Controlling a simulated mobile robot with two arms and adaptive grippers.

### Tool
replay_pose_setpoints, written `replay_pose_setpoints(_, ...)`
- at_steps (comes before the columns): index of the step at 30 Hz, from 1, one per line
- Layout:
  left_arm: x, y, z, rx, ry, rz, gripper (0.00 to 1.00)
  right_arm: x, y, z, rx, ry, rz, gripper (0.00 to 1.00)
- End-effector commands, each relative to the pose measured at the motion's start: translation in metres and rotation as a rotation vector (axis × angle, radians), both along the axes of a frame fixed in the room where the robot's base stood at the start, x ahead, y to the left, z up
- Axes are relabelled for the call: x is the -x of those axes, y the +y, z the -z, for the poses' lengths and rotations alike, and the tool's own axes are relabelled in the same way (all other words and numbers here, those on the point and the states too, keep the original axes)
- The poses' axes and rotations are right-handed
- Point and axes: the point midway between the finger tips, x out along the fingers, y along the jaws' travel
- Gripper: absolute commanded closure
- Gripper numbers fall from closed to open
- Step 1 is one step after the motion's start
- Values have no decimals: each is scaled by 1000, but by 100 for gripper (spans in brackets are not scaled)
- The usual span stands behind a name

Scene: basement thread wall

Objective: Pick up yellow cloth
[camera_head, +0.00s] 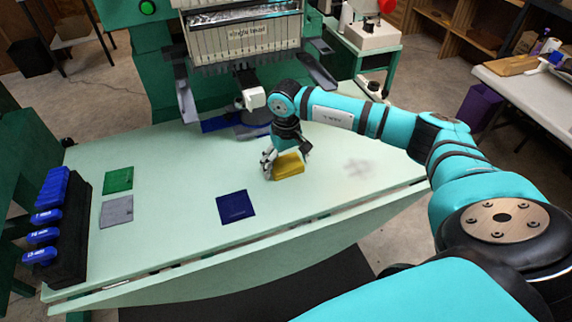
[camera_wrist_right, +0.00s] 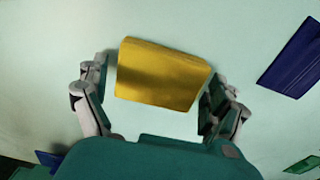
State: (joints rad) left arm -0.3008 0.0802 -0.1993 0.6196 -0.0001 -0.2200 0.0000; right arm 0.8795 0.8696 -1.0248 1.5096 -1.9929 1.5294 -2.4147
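The yellow cloth (camera_head: 289,166) lies on the pale green table, right of the dark blue cloth, in the head view. In the right wrist view the yellow cloth (camera_wrist_right: 162,75) shows as a slightly tilted folded rectangle between the two fingers. My right gripper (camera_head: 284,163) points down at the cloth, with its fingers spread on either side of it. The right gripper (camera_wrist_right: 158,90) is open, and small strips of table show between the fingers and the cloth edges. My left gripper is not in view.
A dark blue cloth (camera_head: 236,206), a green cloth (camera_head: 118,180) and a grey cloth (camera_head: 117,211) lie on the table (camera_head: 180,235). A black rack with blue boxes (camera_head: 47,216) stands at the left edge. An embroidery machine (camera_head: 240,40) stands behind.

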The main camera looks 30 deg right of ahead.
Motion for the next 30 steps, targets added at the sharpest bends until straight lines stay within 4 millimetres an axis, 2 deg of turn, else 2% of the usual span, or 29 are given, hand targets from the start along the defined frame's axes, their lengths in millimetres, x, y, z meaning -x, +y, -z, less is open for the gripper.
replay_pose_setpoints(1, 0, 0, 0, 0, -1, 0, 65, 0, 0, 0, 0, 0, 0, 14)
replay_pose_setpoints(6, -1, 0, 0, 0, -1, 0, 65, 0, 0, 0, 0, 0, 0, 37)
replay_pose_setpoints(8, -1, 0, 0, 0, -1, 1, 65, 0, 0, 0, 0, 0, 0, 42)
replay_pose_setpoints(17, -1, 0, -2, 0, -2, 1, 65, 0, 0, -4, 0, -1, 0, 43)
replay_pose_setpoints(20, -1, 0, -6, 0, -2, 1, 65, 0, -1, -11, 1, -2, 0, 43)
replay_pose_setpoints(26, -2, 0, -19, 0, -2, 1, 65, -1, 0, -38, 1, -3, -1, 43)
replay_pose_setpoints(30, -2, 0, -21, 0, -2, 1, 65, 5, 26, -39, -2, 0, -7, 43)
